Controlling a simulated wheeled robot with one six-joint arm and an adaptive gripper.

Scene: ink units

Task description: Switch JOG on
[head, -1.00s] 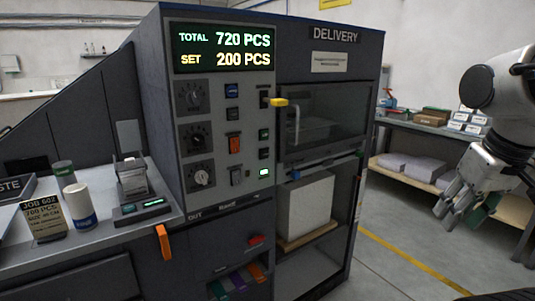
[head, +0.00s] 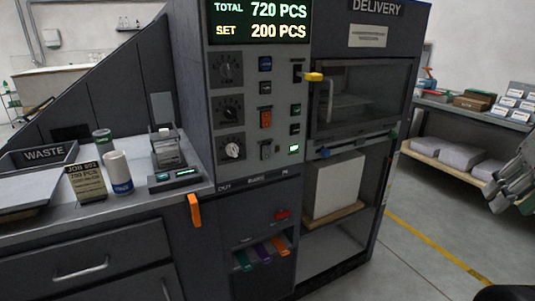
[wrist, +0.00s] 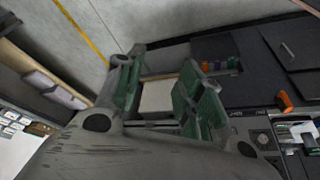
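The switch labels are too small to read, so I cannot tell which is JOG. My gripper (head: 515,190) is at the right edge of the head view, partly cut off, well away from the panel. In the wrist view my gripper (wrist: 160,92) has its green-padded fingers apart, with a white stack visible beyond them.
A yellow-tipped lever (head: 313,77) sits beside the delivery window (head: 360,98). An orange handle (head: 194,210) juts from the counter front. A white bottle (head: 118,172), a job card (head: 87,183) and a waste tray (head: 45,154) stand left. Floor on the right is open.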

